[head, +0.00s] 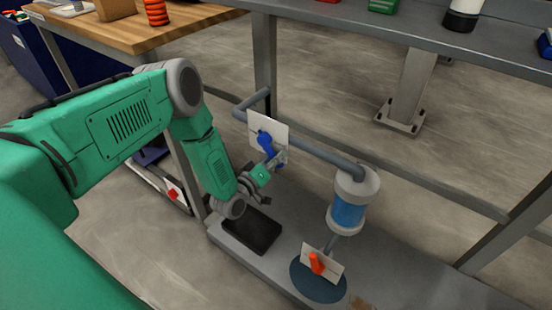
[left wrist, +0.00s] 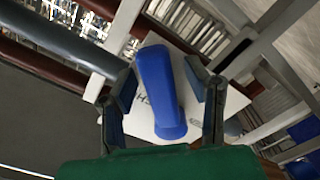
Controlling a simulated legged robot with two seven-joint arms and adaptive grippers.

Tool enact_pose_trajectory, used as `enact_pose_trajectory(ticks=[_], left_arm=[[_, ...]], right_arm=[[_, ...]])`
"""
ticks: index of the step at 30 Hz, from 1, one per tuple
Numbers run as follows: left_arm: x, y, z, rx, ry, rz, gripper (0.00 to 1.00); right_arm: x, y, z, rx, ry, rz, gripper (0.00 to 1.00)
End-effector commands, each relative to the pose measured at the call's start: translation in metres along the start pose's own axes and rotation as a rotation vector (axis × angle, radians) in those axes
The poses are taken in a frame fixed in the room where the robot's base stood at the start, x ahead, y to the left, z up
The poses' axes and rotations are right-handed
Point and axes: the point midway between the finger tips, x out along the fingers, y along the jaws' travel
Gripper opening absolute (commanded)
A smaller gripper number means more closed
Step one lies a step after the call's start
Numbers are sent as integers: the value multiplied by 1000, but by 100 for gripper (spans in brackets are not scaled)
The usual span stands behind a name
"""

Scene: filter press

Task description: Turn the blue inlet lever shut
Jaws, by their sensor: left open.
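The blue inlet lever (head: 265,143) sits on a white plate (head: 281,131) on the grey pipe. In the left wrist view the blue lever (left wrist: 160,92) stands between my two fingers, with the white plate (left wrist: 228,98) behind it. My left gripper (head: 272,170) is open at the lever, and in the wrist view its fingers (left wrist: 160,92) are on either side with small gaps visible. Lettering on the plate is partly hidden by the lever. My right gripper is not in view.
The grey pipe (head: 320,151) runs right to a blue-banded filter cylinder (head: 348,205). Below it, a red lever (head: 316,263) sits on another white plate. A black block (head: 252,232) lies on the grey base under my gripper. A grey bench (head: 400,32) stands above and behind.

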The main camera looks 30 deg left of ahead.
Motion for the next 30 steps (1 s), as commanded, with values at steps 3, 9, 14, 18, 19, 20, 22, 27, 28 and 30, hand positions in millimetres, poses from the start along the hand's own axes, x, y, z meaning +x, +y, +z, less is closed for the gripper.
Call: enact_pose_trajectory(ticks=[3, 9, 14, 18, 19, 20, 22, 27, 28, 30], left_arm=[[-9, -1, 0, 0, 0, -1, 43], [-46, -1, 0, -2, -2, -5, 43], [-81, -2, 2, -2, -5, -5, 43], [-103, -1, 2, -1, -5, -3, 43], [-107, -1, 2, -1, -5, -2, 43], [-110, -1, 2, -1, -4, -2, 43], [-115, -1, 2, -1, -5, -2, 43], [-120, -1, 2, -1, -4, -1, 43], [-120, -1, 2, -1, -4, -1, 43], [-120, -1, 2, -1, -4, -1, 43]], right_arm=[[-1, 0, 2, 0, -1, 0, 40], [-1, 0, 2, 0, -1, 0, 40], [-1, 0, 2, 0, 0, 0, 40], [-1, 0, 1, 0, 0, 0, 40], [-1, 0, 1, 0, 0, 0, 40], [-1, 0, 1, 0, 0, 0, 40], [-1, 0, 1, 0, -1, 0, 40], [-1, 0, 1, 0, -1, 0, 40], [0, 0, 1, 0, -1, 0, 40], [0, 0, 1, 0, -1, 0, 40]])
